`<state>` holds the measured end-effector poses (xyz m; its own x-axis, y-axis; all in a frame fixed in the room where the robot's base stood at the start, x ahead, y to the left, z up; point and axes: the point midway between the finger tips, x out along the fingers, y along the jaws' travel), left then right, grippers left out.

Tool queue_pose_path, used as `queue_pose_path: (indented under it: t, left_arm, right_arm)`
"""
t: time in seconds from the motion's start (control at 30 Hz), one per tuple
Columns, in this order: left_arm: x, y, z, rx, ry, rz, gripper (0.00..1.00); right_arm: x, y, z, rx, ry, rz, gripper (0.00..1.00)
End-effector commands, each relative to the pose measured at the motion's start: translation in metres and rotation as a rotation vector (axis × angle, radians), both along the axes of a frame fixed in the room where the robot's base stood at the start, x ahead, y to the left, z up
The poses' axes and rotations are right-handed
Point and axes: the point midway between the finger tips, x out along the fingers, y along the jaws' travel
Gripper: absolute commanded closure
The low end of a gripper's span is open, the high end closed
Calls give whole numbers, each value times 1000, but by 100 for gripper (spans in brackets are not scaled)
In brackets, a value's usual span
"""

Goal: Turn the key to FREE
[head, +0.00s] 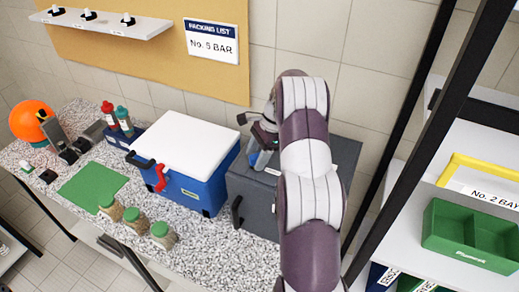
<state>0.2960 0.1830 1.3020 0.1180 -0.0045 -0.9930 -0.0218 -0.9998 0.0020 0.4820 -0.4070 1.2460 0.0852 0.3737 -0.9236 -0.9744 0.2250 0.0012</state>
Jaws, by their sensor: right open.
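I cannot pick out a key or a FREE marking in the head view. My right gripper (262,148) is over the left part of a dark grey box (243,190), close to its top. It is open, and my own arm covers much of the box. A small blue patch shows by the fingertips; I cannot tell what it is. My left gripper is out of view.
A blue box with a white lid (183,140) and red latch stands left of the grey box. Several green-lidded jars (133,224) stand in front, with a green mat (92,187) further left. A shelf with a green tray (474,236) is at right.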

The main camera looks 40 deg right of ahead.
Motion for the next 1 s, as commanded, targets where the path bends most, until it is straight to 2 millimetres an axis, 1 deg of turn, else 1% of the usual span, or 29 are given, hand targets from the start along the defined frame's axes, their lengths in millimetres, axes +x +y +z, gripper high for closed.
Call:
queue_pose_path:
  t: [0.07,0.17,0.3,0.4,0.53,0.67,0.87,0.93,0.97,1.0]
  left_arm:
    - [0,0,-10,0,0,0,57]
    - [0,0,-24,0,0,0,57]
    - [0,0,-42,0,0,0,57]
    - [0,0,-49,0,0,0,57]
    - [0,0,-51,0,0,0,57]
    - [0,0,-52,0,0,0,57]
    - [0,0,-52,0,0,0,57]
    - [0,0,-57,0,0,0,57]
    - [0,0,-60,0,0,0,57]
    - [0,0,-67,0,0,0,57]
  right_arm:
    - [0,-5,5,-3,-4,-1,43]
    - [-2,-13,22,-5,-6,-1,43]
    - [-5,-27,56,-4,-6,-2,43]
    - [-8,-37,80,-4,-5,-1,43]
    - [-10,-45,103,-3,-3,0,43]
    - [-11,-47,112,0,0,1,43]
    - [-10,-46,113,3,-3,-4,43]
    - [1,-34,111,31,-32,-40,43]
    - [10,-24,109,56,-56,-76,43]
    - [27,-5,108,108,-95,-146,43]
